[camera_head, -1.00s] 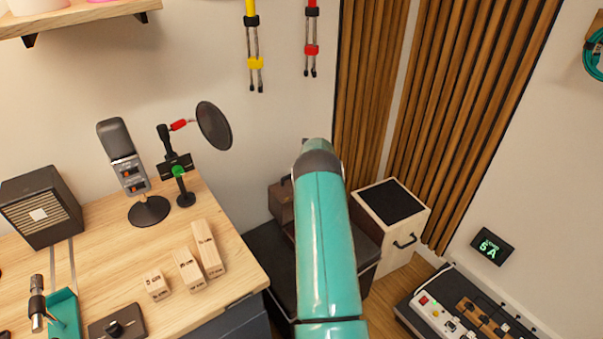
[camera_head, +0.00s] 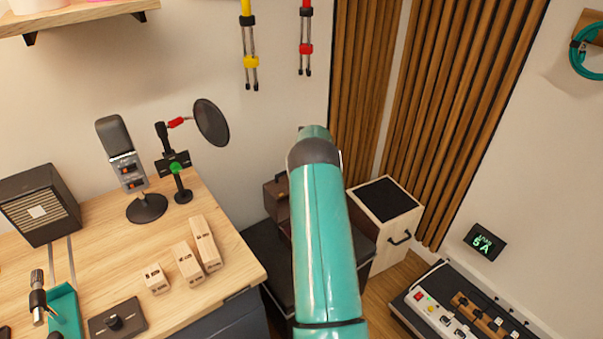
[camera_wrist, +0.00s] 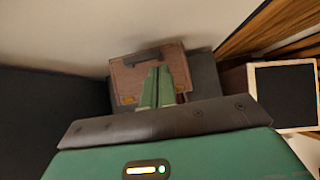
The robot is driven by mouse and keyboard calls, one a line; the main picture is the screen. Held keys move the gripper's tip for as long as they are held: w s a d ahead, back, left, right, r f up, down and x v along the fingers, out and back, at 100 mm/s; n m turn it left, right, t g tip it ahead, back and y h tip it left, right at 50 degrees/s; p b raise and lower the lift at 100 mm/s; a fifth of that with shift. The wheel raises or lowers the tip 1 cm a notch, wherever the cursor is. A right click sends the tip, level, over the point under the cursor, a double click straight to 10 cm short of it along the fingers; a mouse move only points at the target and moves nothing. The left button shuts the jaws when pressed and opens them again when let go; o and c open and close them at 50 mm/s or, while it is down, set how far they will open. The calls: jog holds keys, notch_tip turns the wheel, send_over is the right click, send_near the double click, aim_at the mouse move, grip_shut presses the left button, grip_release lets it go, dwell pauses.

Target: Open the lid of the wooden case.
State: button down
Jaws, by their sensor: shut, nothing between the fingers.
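The wooden case (camera_wrist: 128,78) is brown with a dark handle and brass-coloured latches on the side facing me, seen in the wrist view. Its lid looks shut. In the head view only a left part of the case (camera_head: 273,200) shows beside my arm, on a dark stand. My gripper (camera_wrist: 157,69) has green fingers that are together and empty. In the wrist view they overlap the middle of the case front, below the handle. I cannot tell whether they touch it. My arm hides the gripper in the head view.
A pale wooden box with a black top (camera_head: 383,200) stands right of the case. The desk (camera_head: 100,260) at left holds a microphone, wooden blocks and a speaker. A pedalboard (camera_head: 470,312) lies at lower right. Wooden slat panels (camera_head: 450,110) line the wall behind.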

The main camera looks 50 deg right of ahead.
aim_at(281, 179)
jog(key=c, duration=2)
grip_release()
jog(key=r, duration=0.2)
jog(key=d+r, duration=0.1)
jog(key=shift+w+r, duration=0.15)
jog(key=shift+w, duration=0.15)
jog(key=o, duration=0.3)
jog(key=shift+s, duration=0.1)
jog(key=o, duration=1.4)
jog(key=f, duration=0.2)
jog(key=s+a+f+t+y, duration=0.1)
jog(key=f, duration=0.1)
jog(key=a+f+t, duration=0.1)
jog(key=f, duration=0.1)
jog(key=shift+s+a+n, duration=0.15)
jog(key=shift+n, duration=0.15)
jog(key=w+f+t, duration=0.1)
jog(key=w+f, duration=0.1)
jog(key=w, duration=0.1)
jog(key=w+f+t+h, duration=0.1)
jog(key=w+f, duration=0.1)
jog(key=w+f+t, duration=0.1)
jog(key=w+f, duration=0.2)
jog(key=shift+w+a+f+t, duration=0.1)
jog(key=shift+w+a+t, duration=0.2)
jog(key=shift+x, duration=1.25)
jog(key=shift+d, duration=0.15)
jog(key=c, duration=1.4)
